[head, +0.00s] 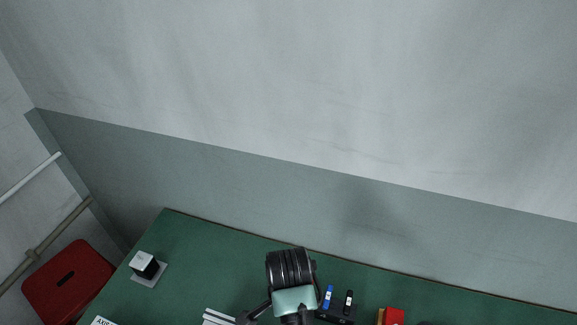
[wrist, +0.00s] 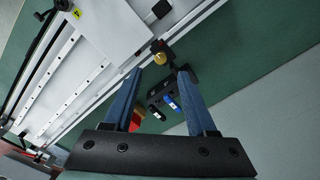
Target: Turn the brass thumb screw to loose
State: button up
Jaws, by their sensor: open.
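The brass thumb screw (wrist: 159,47) shows small in the wrist view, above and between my fingertips, beside the white gantry plate. The screw appears beyond the fingertips; I cannot tell the exact gap. In the head view my arm covers the bottom middle, and neither the gripper's fingers nor the screw can be made out.
The white gantry rail (wrist: 62,75) runs along the left of the wrist view. A black holder with blue and black pens (head: 337,309) and a red object (head: 394,316) are right of my arm on the green table (head: 215,250). A red stool (head: 68,283) stands left.

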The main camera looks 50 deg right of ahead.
notch_tip(320, 180, down, 7)
dwell(0.3)
grip_shut()
dwell(0.3)
